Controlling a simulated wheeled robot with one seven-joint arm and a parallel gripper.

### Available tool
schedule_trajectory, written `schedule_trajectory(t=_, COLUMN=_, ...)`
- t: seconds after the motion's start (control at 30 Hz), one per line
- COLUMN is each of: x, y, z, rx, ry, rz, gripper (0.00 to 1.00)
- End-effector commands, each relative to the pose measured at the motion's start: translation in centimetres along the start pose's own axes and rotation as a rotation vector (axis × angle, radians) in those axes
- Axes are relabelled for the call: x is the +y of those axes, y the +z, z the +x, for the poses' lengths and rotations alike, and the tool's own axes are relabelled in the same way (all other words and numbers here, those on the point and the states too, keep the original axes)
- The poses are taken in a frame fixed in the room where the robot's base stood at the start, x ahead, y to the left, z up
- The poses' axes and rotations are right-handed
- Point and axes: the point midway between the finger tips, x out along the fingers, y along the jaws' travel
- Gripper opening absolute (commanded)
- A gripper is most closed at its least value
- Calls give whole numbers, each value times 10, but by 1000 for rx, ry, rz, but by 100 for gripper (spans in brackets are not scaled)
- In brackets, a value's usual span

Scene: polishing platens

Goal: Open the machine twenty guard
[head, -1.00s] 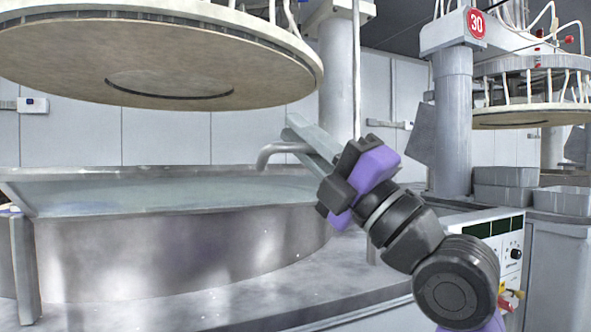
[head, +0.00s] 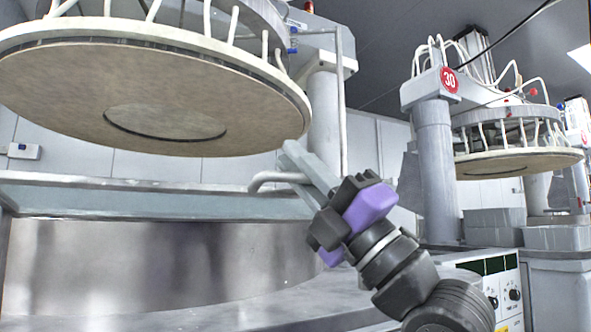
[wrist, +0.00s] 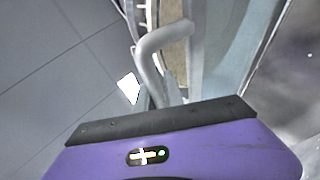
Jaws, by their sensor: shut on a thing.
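The guard (head: 120,200) is a long pale, see-through panel with a metal rim along the front of the near machine's basin. Its bent grey tube handle (head: 268,180) sticks out at the panel's right end. My gripper (head: 300,165) reaches up and left to this handle and is shut on it; the exact contact is partly hidden by the fingers. In the wrist view the handle (wrist: 152,55) curves just beyond the dark gripper body, with the pale guard edge (wrist: 212,60) to its right. No number twenty shows.
A large round upper platen (head: 60,85) hangs above the guard, close over my fingertips. A grey column (head: 323,120) stands behind.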

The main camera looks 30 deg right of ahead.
Motion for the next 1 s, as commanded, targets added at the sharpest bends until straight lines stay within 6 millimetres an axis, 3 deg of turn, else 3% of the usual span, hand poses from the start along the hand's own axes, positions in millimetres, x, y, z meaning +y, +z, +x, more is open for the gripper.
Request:
schedule_trajectory(t=0.37, x=9, y=0, z=0, rx=0, ry=18, rz=-6, gripper=0)
schedule_trajectory(t=0.4, x=9, y=0, z=0, rx=0, ry=19, rz=-6, gripper=16)
schedule_trajectory(t=0.5, x=8, y=0, z=0, rx=0, ry=18, rz=-5, gripper=34)
schedule_trajectory(t=0.83, x=5, y=0, z=-1, rx=0, ry=10, rz=-3, gripper=34)
schedule_trajectory(t=1.0, x=4, y=1, z=-18, rx=-2, ry=9, rz=-6, gripper=34)
